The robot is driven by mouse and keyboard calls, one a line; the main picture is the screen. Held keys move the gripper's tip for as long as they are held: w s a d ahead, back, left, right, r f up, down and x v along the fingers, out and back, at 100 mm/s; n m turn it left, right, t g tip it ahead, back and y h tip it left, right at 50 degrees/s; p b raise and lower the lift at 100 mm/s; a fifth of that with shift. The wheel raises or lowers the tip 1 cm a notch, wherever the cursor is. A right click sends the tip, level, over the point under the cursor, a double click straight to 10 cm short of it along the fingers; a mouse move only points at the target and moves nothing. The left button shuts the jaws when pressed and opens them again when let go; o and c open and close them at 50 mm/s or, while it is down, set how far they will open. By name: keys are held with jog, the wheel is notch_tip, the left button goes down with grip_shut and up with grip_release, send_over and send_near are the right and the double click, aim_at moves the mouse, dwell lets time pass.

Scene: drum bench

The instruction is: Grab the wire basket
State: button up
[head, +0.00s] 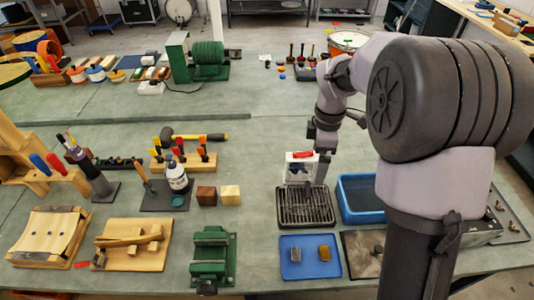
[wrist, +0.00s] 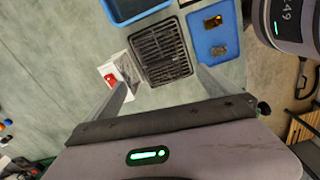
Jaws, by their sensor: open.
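No thing is plainly a wire basket. A black slatted tray (head: 305,207) lies flat on the bench, and it also shows in the wrist view (wrist: 161,52). A small whitish box-like thing with a red top (head: 299,168) stands just behind it; in the wrist view it (wrist: 118,81) is beside the left finger. I cannot tell which of these is the basket. My gripper (wrist: 163,82) is open and empty, its fingers spread on either side of the slatted tray's near edge as seen from the wrist. In the head view my gripper (head: 323,150) is behind and right of the red-topped thing.
A blue tub (head: 346,212) stands right of the slatted tray. A blue tray (head: 293,268) with two small pieces lies in front. Wooden blocks (head: 230,195), a bottle (head: 177,177) and a green vise (head: 212,255) stand to the left.

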jog(key=b, duration=0.5)
send_over(313, 202)
jog(key=shift+n, duration=0.3)
jog(key=f, duration=1.2)
jog(key=shift+w+a+f, duration=0.1)
jog(key=shift+a+f, duration=0.2)
jog(key=shift+a, duration=0.05)
jog(key=f+b, duration=0.1)
jog(key=f, duration=0.1)
jog(key=f+b, duration=0.1)
jog(key=f, duration=0.1)
jog(key=f+b, duration=0.1)
jog(key=shift+d+f, duration=0.4)
jog(key=shift+r, duration=0.15)
jog(key=c, duration=1.1)
jog(key=shift+o, duration=0.2)
